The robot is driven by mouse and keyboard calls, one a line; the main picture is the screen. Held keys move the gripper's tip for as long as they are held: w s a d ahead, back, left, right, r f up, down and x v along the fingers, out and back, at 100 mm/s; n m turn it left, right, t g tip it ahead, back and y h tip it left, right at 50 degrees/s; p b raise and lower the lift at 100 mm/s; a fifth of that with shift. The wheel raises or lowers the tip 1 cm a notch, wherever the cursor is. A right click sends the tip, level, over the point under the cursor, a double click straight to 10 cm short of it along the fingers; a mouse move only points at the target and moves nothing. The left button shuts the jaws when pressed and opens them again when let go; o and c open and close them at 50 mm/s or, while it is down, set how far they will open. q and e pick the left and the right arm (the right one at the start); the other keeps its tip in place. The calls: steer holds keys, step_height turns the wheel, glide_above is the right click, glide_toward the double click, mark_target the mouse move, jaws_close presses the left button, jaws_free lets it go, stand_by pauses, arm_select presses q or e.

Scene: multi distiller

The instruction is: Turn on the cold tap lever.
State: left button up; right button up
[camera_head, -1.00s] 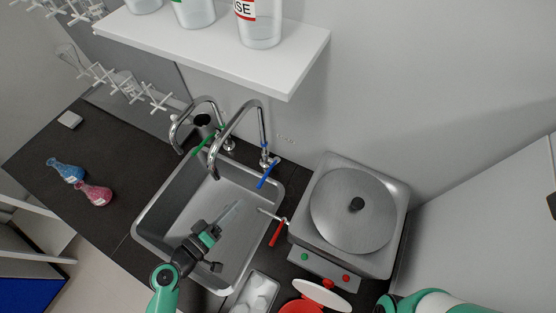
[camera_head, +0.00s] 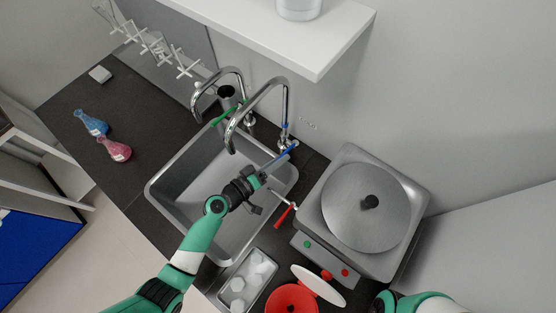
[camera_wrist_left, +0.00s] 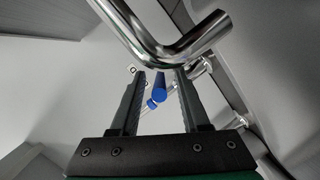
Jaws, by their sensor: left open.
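The blue tap lever (camera_head: 291,150) is at the base of the front curved chrome tap (camera_head: 284,110), behind the sink. I take it as the cold one, but no label shows. My left gripper (camera_head: 277,163) reaches over the sink, its fingertips close to this lever and partly covering it. In the left wrist view, the blue lever's end (camera_wrist_left: 159,90) shows between the two open fingers (camera_wrist_left: 160,75); contact cannot be told. A chrome spout (camera_wrist_left: 165,45) crosses ahead of the fingers. My right gripper is out of view.
A green lever (camera_head: 225,116) is at the other tap. A red-handled lever (camera_head: 284,216) sits between sink (camera_head: 160,186) and distiller (camera_head: 368,210). A white shelf (camera_head: 320,65) overhangs the back.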

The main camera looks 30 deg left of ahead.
arm_select(q)
steer(key=shift+w, duration=0.1)
jaws_close()
stand_by(1.4)
